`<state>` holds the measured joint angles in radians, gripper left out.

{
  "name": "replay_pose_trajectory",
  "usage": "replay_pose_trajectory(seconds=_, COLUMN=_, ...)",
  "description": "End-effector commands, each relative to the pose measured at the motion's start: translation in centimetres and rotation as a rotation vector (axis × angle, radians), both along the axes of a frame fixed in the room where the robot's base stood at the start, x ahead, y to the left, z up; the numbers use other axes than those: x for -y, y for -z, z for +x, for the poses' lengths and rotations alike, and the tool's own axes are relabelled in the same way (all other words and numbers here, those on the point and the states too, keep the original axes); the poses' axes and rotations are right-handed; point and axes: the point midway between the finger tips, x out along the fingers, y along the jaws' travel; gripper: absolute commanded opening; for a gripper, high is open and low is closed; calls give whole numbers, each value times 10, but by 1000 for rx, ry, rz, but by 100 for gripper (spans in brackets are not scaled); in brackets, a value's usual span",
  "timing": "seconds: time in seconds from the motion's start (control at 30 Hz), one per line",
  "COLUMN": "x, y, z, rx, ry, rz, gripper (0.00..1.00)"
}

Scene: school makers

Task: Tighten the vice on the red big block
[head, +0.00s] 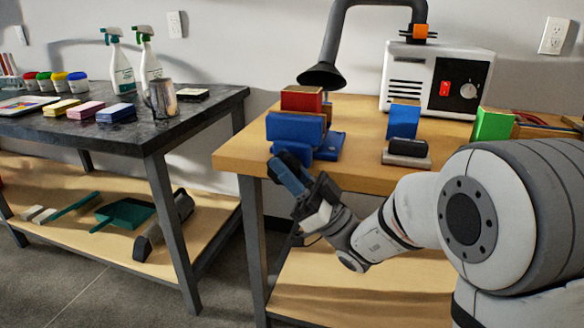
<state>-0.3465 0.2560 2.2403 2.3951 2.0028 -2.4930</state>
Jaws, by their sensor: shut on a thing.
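The blue vice (296,130) stands at the front left edge of the wooden workbench. The red big block (302,98) sits upright in it, its top above the blue front jaw and its lower part hidden. My gripper (284,160) is at the vice's front, just beyond the bench edge, tilted up toward it. It is shut on the vice handle, which the fingers hide almost wholly. I cannot see how tightly the jaws press on the block.
A black fume hose (322,74) hangs just behind the vice. A blue block (403,120), a dark grey eraser-like block (408,147) and a white machine (436,80) stand to the right. A green box (493,124) is farther right. A dark table (130,135) stands left across a gap.

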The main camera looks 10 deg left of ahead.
Motion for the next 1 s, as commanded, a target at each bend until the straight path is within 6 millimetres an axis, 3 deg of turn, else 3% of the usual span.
replay_pose_trajectory(seconds=0.23, x=-2, y=-1, z=-3, rx=3, ry=-11, rz=-2, gripper=2)
replay_pose_trajectory(seconds=0.27, x=-2, y=-1, z=-3, rx=3, ry=-11, rz=-2, gripper=26)
replay_pose_trajectory(seconds=0.37, x=-2, y=-1, z=-3, rx=3, ry=-10, rz=-2, gripper=34)
replay_pose_trajectory(seconds=0.67, x=-1, y=2, z=0, rx=2, ry=-3, rz=-9, gripper=34)
replay_pose_trajectory(seconds=0.9, x=-17, y=39, z=9, rx=5, ry=-2, rz=-143, gripper=34)
replay_pose_trajectory(seconds=1.0, x=-20, y=39, z=-4, rx=-36, ry=-95, rz=-204, gripper=34)
